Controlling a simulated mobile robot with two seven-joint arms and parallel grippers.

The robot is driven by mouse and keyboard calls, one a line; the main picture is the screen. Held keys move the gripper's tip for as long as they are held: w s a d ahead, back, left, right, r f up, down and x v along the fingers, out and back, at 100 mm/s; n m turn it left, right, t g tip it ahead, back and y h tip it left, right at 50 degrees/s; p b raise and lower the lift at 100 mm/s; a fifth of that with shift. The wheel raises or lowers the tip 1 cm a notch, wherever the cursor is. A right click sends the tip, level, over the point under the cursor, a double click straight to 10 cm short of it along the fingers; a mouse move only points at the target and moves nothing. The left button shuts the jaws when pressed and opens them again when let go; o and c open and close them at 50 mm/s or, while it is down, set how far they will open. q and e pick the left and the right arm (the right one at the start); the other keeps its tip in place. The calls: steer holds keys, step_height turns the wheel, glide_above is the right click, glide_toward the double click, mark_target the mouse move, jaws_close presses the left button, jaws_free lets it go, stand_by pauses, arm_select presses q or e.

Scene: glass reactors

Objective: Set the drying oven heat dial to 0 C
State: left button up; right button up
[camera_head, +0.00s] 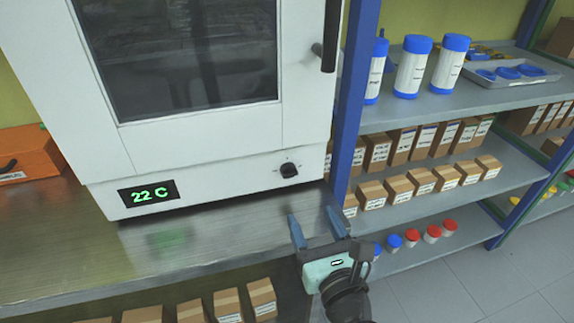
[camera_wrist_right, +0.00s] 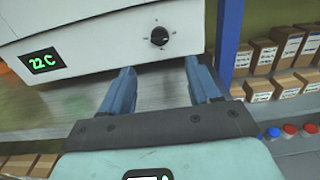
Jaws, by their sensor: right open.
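The white drying oven (camera_head: 215,150) stands on a metal bench, its dark-windowed door closed. Its heat dial (camera_head: 289,170) is a small black knob at the lower right of the front. The green display (camera_head: 148,193) reads 22 C. My right gripper (camera_head: 313,218) is open and empty, below and in front of the dial, not touching it. In the right wrist view the dial (camera_wrist_right: 159,36) lies ahead of and between the two blue fingers (camera_wrist_right: 160,72), and the display (camera_wrist_right: 42,61) is at the left. My left gripper is not in view.
A blue shelf post (camera_head: 352,100) stands just right of the oven. Shelves beyond it hold cartons (camera_head: 402,143) and white bottles with blue caps (camera_head: 413,68). An orange box (camera_head: 28,152) sits at the left. The metal bench top (camera_head: 70,245) in front of the oven is clear.

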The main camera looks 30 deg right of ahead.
mark_target(291, 175)
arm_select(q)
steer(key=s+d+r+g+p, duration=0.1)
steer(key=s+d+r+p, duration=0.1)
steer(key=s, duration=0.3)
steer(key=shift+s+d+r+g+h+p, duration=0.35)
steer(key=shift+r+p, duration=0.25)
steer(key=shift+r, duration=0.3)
arm_select(e)
steer(key=x, duration=1.2)
steer(key=shift+w+r, duration=0.1)
steer(key=shift+w, duration=0.25)
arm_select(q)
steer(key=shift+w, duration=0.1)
arm_select(e)
steer(key=c, duration=1)
